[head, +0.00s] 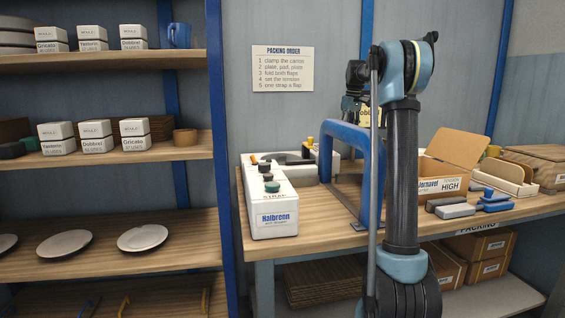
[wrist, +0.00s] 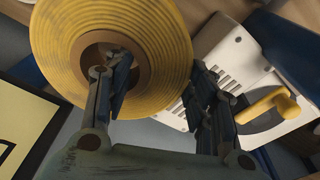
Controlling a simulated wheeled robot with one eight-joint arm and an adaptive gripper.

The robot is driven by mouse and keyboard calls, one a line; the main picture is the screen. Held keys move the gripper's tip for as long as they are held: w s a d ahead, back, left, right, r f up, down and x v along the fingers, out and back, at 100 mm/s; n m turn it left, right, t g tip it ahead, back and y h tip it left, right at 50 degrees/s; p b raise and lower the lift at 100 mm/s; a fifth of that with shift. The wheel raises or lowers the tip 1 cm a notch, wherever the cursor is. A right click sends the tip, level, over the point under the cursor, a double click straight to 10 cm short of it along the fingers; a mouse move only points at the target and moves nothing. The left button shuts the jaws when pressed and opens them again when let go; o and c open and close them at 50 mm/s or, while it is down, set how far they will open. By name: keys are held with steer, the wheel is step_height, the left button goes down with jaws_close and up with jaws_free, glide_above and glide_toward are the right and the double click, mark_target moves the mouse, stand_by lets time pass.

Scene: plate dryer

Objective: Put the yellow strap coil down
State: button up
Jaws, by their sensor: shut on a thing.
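The yellow strap coil (wrist: 165,30) fills the upper left of the wrist view, with a brown core around its centre hole. My gripper (wrist: 160,82) is shut across one side of the coil's ring, one finger at the hole and the other at the outer edge. In the head view my gripper (head: 352,103) is small and partly hidden behind my arm, above the bench near the blue arch. I cannot make out the coil there.
A white strap machine (head: 273,212) stands on the bench's left end beside the blue arch (head: 326,160). A white housing with a yellow handle (wrist: 268,104) is close right of the coil. An open carton (head: 440,186) and blue and grey blocks (head: 490,202) occupy the right.

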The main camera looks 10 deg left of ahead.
steer(key=shift+s+a+f, duration=0.1)
steer(key=shift+a+f, duration=0.1)
steer(key=shift+f, duration=0.4)
steer(key=shift+s+a+f, duration=0.1)
steer(key=shift+a+f, duration=0.1)
steer(key=shift+f, duration=0.35)
steer(key=shift+s+a+r, duration=0.1)
steer(key=shift+a, duration=0.7)
steer(key=s+a+r+m, duration=0.1)
steer(key=s+a+r, duration=0.2)
steer(key=a, duration=0.5)
steer(key=s+a+r, duration=0.3)
steer(key=a, duration=0.6)
steer(key=s+a+r+m, duration=0.15)
steer(key=a+r, duration=0.25)
steer(key=a, duration=0.4)
steer(key=shift+s+a+f+n, duration=0.75)
steer(key=shift+f+n, duration=0.45)
steer(key=shift+f, duration=1.15)
steer(key=shift+s+a+f+n, duration=0.55)
steer(key=shift+s+f+n, duration=0.5)
steer(key=shift+f, duration=1.25)
steer(key=shift+s+a+f+n, duration=0.65)
steer(key=shift+f+n, duration=0.75)
steer(key=shift+f, duration=0.95)
